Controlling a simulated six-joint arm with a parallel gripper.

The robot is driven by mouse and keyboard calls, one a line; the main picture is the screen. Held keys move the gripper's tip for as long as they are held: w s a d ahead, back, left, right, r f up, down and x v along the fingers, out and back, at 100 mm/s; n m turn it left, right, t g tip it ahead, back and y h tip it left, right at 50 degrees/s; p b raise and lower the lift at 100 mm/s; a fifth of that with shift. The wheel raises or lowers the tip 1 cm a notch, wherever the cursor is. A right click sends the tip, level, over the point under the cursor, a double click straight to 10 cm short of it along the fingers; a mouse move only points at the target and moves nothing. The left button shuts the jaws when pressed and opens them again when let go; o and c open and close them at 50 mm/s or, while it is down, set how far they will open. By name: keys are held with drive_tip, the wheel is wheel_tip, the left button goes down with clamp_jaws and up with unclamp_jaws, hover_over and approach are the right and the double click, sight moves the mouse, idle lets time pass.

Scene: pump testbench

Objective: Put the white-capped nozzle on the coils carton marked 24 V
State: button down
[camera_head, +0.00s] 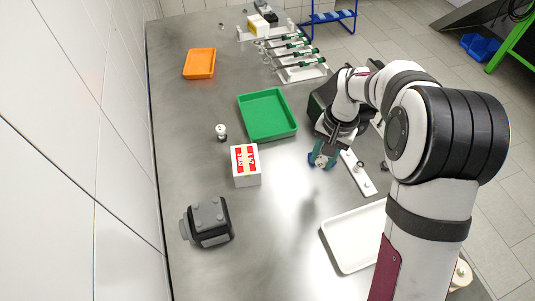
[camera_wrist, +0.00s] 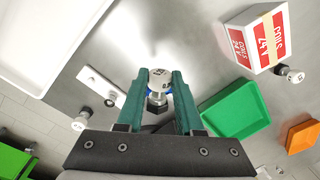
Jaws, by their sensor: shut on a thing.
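My gripper (camera_head: 321,161) is shut on a nozzle with a pale white-grey cap, a blue ring and a dark hex body. The held nozzle (camera_wrist: 158,78) sits between the teal fingers in the wrist view. The coils carton (camera_head: 246,174) is a white box with a red and white label, standing left of my gripper in the head view. In the wrist view the carton (camera_wrist: 262,40) is at the upper right, and its label reads COILS and 24 V. The carton is apart from my gripper, and its top looks bare.
A green tray (camera_head: 243,104) lies behind the carton, with another small pale-capped fitting (camera_head: 221,131) beside it. A dark grey pump-like block (camera_head: 207,222) stands in front left. A white tray (camera_head: 332,245) lies at front right. Bare table lies between gripper and carton.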

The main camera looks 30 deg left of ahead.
drive_tip(key=s+a+r+m+g+y, duration=0.1)
drive_tip(key=s+a+m+g+y, duration=0.5)
drive_tip(key=s+m, duration=0.25)
drive_tip(key=w+r+m+t+y, duration=0.5)
drive_tip(key=w+r+m+y, duration=0.25)
drive_tip(key=y, duration=0.35)
drive_tip(key=shift+m, duration=0.4)
drive_tip(key=s+a+f, duration=0.1)
drive_tip(key=a+f, duration=0.1)
drive_tip(key=a, duration=0.1)
drive_tip(key=s+a+f, duration=0.1)
drive_tip(key=a+f, duration=0.1)
drive_tip(key=a, duration=0.2)
drive_tip(key=s+a+f, duration=0.1)
drive_tip(key=a+f, duration=0.1)
drive_tip(key=a, duration=0.2)
drive_tip(key=shift+f, duration=0.15)
hover_over(251, 161)
drive_tip(key=shift+f, duration=2.2)
drive_tip(key=shift+f, duration=0.1)
drive_tip(key=c, duration=0.6)
unclamp_jaws()
drive_tip(key=shift+o, duration=0.2)
